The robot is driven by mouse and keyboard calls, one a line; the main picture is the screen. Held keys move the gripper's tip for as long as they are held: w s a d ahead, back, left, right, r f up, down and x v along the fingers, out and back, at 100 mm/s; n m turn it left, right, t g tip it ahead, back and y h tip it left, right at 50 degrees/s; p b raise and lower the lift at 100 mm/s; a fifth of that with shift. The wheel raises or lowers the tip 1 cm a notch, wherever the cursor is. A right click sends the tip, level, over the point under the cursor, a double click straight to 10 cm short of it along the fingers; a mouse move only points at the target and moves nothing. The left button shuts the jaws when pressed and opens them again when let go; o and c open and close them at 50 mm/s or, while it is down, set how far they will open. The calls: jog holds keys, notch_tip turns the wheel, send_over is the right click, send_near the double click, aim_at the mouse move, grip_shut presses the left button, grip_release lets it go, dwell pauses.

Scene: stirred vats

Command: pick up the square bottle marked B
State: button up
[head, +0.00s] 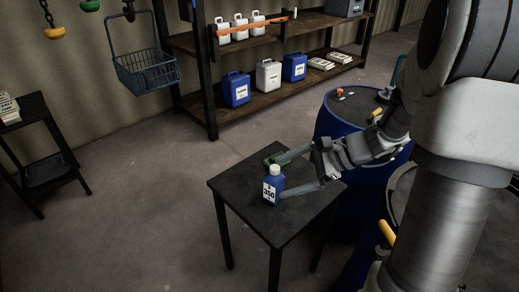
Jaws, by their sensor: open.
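A small blue square bottle (271,187) with a white cap stands upright on the small dark table (305,196). Its white label carries a letter at the top, too small to read surely, and the number 350. My gripper (280,178) is open and reaches in from the right, low over the table. One finger passes behind the bottle and the other ends at its right side. I cannot tell whether either finger touches it.
A blue drum (338,122) stands behind the table on the right, close to my arm. A shelf (262,102) with blue and white canisters is at the back. A wire basket (146,70) hangs at upper left. The floor left of the table is clear.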

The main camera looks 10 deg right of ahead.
aim_at(267, 179)
jog(key=w+d+f+m+t+b, duration=0.3)
jog(key=w+d+f+m+t, duration=0.3)
jog(key=d+f+m, duration=0.55)
jog(key=shift+n+g, duration=0.3)
jog(key=shift+n, duration=0.65)
jog(key=x, duration=0.6)
jog(key=b+x, duration=0.1)
jog(key=x, duration=0.6)
jog(key=f+b+x, duration=0.1)
jog(key=x, duration=0.5)
jog(key=shift+s+a+f, duration=0.1)
jog(key=shift+a+f, duration=0.05)
grip_shut()
